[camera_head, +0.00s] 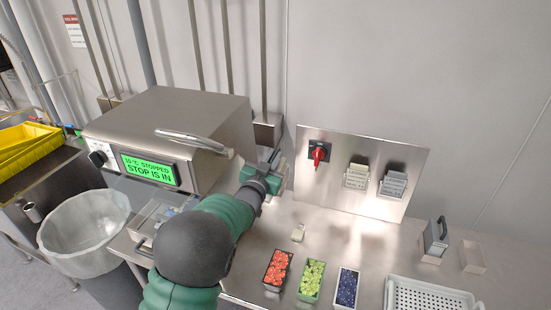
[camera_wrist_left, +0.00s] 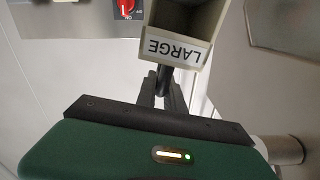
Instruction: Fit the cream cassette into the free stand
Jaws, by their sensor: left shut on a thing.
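My left gripper (camera_head: 274,160) is shut on the black handle of a cream cassette (camera_wrist_left: 178,48), a hollow box with a "LARGE" label that reads upside down in the left wrist view. In the head view my gripper is by the right side of the steel machine, above the table, and mostly hides the cassette. At the table's right, a pale, box-like stand (camera_head: 473,258) looks empty. Left of it, a grey piece with a black handle (camera_head: 436,238) stands upright; I cannot tell whether it sits in a stand. My right gripper is out of view.
The machine (camera_head: 180,115) shows "STOPPED".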

